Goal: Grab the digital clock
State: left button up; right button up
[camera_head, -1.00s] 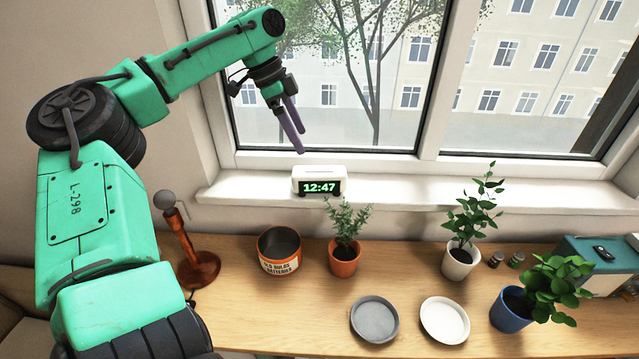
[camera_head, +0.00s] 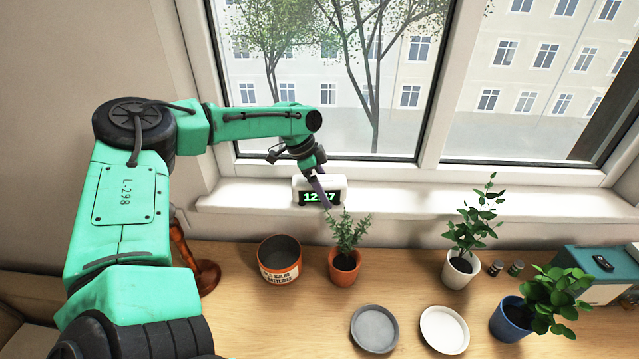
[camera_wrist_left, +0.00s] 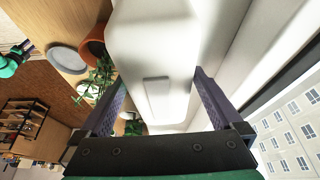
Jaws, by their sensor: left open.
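The digital clock (camera_head: 311,197) is a white rounded box with green digits on a dark face, standing upright on the windowsill. My left gripper (camera_head: 326,190) is open at the clock, and one dark finger crosses in front of its display, hiding part of the digits. In the left wrist view, the clock's white top (camera_wrist_left: 155,45) with a raised button lies between the two spread fingers of the left gripper (camera_wrist_left: 160,80). Whether a finger touches the clock cannot be told. A small green arm part with a dark end at that view's left edge looks like my right arm.
The window is just behind the white sill (camera_head: 400,200). Below, the wooden table (camera_head: 300,325) holds a plant in an orange pot (camera_head: 344,268) close under the clock, a labelled tin (camera_head: 279,262), two plates, other plants and a lamp. The sill right of the clock is clear.

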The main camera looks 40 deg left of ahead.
pick_arm(q)
jog(key=shift+a, duration=0.1)
grip_shut()
jog(key=shift+w, duration=0.1)
